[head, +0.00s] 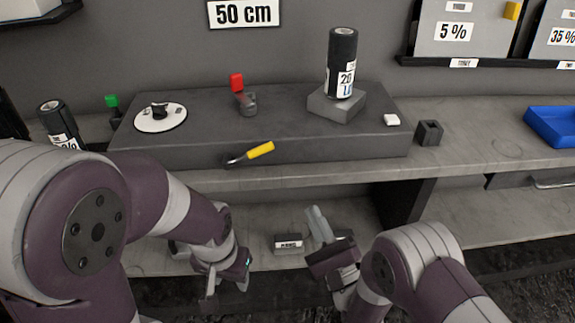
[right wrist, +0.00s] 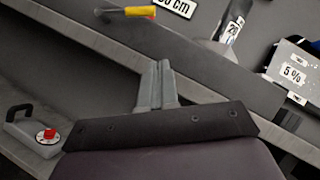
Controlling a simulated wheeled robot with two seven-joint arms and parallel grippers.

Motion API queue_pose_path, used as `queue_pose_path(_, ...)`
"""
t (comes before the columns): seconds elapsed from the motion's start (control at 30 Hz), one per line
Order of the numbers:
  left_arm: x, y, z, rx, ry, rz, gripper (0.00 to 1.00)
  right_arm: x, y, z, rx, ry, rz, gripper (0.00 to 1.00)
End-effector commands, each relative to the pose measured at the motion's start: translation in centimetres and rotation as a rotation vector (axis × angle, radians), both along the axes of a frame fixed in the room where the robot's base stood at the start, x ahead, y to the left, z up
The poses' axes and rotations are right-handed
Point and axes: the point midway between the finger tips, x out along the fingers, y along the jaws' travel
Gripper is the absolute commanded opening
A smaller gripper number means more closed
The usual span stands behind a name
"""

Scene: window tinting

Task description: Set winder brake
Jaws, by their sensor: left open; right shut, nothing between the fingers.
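The winder is a long dark grey unit (head: 300,125) on the bench. A lever with a red tip (head: 237,83) stands on its top, and a lever with a green tip (head: 112,101) is at its left end. A yellow-handled crank (head: 260,150) sticks out at its front; the yellow handle also shows in the right wrist view (right wrist: 140,11). I cannot tell which part is the brake. My right gripper (head: 318,224) is shut and empty, below the bench edge and apart from the winder; its fingers point up in the right wrist view (right wrist: 157,82). My left gripper (head: 228,285) is open and empty, low at the left.
Another roll (head: 55,118) is at left. A blue tray (head: 555,125) is at right. A device with a red knob (right wrist: 48,134) sits on the lower shelf.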

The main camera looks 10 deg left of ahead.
Motion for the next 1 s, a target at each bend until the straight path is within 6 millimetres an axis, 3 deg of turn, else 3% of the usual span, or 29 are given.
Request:
queue_pose_path(0.27, 0.0, 0.0, 0.6, 0.000, 0.000, 0.000, 0.47, 0.5, 0.4, 0.6, -0.003, 0.000, -0.002, 0.00)
queue_pose_path(0.4, 0.0, 0.0, 1.9, 0.000, 0.000, 0.000, 0.47, 2.2, 1.7, 1.7, -0.003, 0.000, -0.002, 0.00)
queue_pose_path(0.73, 0.0, 0.0, 1.6, 0.000, 0.001, 0.000, 0.47, 7.2, 5.6, 4.6, -0.003, -0.003, -0.001, 0.00)
queue_pose_path(1.0, 0.0, 0.0, 2.0, 0.000, 0.000, 0.000, 0.47, 7.1, 7.7, 7.4, -0.002, 0.000, -0.002, 0.00)
